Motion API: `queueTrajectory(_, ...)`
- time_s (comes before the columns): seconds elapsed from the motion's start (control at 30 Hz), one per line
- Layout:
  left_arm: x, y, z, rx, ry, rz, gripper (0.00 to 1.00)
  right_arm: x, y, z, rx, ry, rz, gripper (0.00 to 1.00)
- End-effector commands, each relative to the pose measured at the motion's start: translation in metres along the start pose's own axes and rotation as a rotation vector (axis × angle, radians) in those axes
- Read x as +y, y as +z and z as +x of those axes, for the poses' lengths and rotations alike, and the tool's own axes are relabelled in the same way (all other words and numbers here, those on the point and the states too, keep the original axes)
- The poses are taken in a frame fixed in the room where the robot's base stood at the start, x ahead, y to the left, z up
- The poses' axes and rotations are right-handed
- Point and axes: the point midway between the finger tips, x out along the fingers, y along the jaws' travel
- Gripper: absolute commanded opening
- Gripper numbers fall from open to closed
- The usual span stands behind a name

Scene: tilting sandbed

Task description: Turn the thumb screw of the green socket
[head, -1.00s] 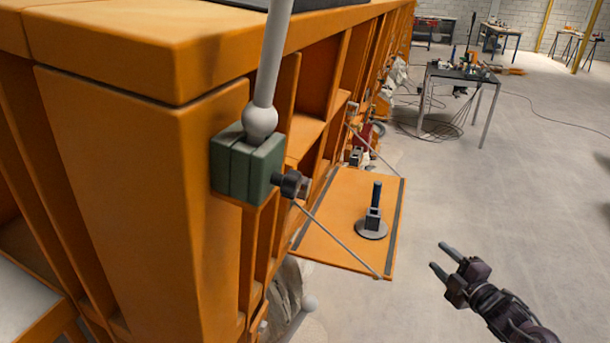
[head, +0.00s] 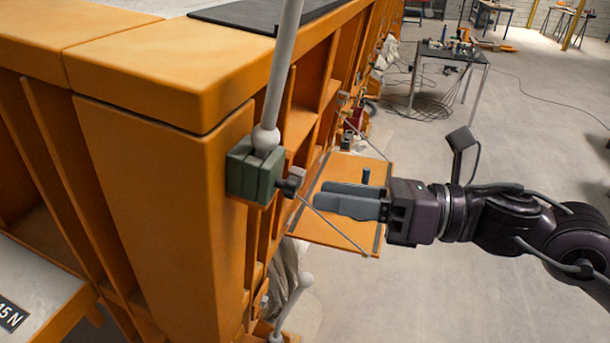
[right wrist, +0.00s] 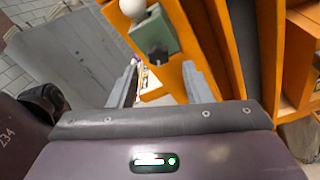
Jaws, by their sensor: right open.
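The green socket (head: 252,172) is a block fixed to the corner of the orange bed frame. A grey ball and rod rise from its top. Its dark thumb screw (head: 291,184) sticks out to the right. My right gripper (head: 324,200) is open and empty, just right of the thumb screw and apart from it, with its fingers pointing left at it. In the right wrist view the green socket (right wrist: 160,33) and dark thumb screw (right wrist: 158,55) show beyond and between the fingertips (right wrist: 161,75). My left gripper is out of view.
The orange bed frame (head: 165,180) fills the left. A hinged orange shelf (head: 330,232), held by a thin stay, lies behind and below my right gripper. A second ball-ended rod (head: 292,305) stands lower down.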

Motion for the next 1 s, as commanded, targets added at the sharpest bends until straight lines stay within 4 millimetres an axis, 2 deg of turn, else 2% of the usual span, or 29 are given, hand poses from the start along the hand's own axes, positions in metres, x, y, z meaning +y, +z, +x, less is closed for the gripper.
queueTrajectory(0.03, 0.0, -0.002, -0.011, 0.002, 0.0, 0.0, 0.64, 0.003, 0.007, 0.009, -0.005, 0.005, 0.002, 0.45)
queueTrajectory(0.3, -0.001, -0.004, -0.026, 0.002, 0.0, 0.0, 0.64, 0.001, 0.003, 0.039, -0.003, 0.002, 0.001, 0.45)
queueTrajectory(0.67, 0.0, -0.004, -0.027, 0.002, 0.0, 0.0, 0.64, -0.001, 0.0, 0.045, 0.0, -0.001, 0.001, 0.45)
queueTrajectory(1.0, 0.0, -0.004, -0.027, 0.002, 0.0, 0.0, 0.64, -0.001, 0.0, 0.045, -0.001, -0.001, 0.002, 0.04)
